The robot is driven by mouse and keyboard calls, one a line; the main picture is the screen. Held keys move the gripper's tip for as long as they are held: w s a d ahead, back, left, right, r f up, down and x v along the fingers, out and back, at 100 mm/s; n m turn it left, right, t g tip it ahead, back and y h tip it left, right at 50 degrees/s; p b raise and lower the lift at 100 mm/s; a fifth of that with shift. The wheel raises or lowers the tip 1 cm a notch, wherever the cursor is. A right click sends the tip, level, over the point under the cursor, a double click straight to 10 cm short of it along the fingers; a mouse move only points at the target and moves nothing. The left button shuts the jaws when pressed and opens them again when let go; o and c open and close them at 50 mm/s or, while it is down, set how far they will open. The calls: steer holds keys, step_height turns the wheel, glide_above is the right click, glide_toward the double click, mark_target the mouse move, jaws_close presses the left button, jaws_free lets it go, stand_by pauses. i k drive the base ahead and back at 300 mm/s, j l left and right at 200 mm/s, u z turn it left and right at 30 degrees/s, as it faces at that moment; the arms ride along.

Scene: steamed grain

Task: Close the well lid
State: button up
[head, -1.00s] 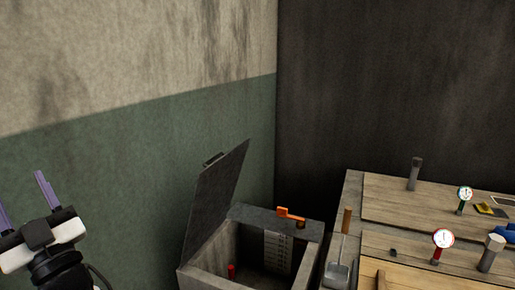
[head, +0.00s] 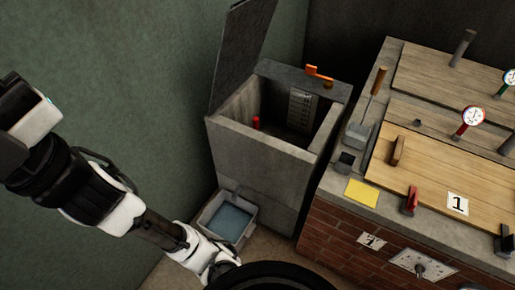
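The well (head: 262,158) is a tall grey concrete box with an open top, in the middle of the head view. Its lid (head: 240,52) is a dark grey panel standing steeply up along the left side of the opening. The lid's upper edge is cut off by the top of the picture. Inside the well I see a red object (head: 256,123) and a pale marked plate (head: 302,110). My arm reaches up along the left side, apart from the lid. My gripper's fingers are outside the picture.
An orange-handled part (head: 319,73) sits on the well's back rim. A water-filled basin (head: 228,220) stands on the floor against the well's front. A brick stove (head: 345,228) with wooden boards, gauges and a yellow card (head: 361,193) is at right. A green wall is close behind the lid.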

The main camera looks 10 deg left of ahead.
mark_target(246, 25)
steer(key=i+j, duration=0.3)
steer(key=i, duration=0.15)
steer(key=i+j, duration=0.3)
steer(key=i, duration=0.15)
